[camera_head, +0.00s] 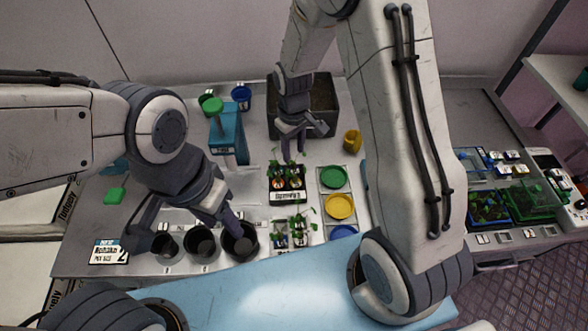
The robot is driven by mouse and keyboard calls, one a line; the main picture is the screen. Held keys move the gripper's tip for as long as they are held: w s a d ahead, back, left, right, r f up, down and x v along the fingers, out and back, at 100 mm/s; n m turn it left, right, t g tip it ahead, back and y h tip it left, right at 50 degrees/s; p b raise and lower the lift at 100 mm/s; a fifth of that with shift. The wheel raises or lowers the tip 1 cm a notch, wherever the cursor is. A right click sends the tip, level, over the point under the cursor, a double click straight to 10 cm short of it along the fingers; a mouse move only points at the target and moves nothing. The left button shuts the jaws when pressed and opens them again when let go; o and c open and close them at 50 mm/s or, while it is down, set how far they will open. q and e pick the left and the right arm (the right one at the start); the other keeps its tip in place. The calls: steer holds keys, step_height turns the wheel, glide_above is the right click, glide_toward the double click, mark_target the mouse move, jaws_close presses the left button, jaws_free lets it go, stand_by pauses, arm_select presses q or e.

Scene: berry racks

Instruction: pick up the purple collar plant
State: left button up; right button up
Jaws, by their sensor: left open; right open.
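Small potted plants stand in a dark labelled rack (288,197) at the middle of the table, with orange-red tones at their bases. More small plants (290,233) stand in a pale holder in front of it. I cannot make out which plant has a purple collar at this size. My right gripper (291,150) points down, open, just behind and above the dark rack, apparently empty. My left gripper (190,232) is open over the black pots at the front left, one finger overlapping the right-hand pot (240,238) in the picture. Whether it touches that pot is unclear.
A column of green (334,177), yellow (340,206) and blue discs stands right of the racks. A large dark soil bin (325,105) is at the back, with a yellow cup (352,140) nearby. A blue stand (228,135) is at back left. Trays of plants are far right.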

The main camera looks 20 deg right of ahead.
mark_target(293, 163)
steer(key=shift+f, duration=0.7)
step_height(293, 163, down, 5)
steer(key=shift+r+p, duration=0.2)
steer(key=shift+p, duration=0.95)
steer(key=shift+f, duration=0.35)
steer(key=shift+c, duration=0.4)
jaws_close()
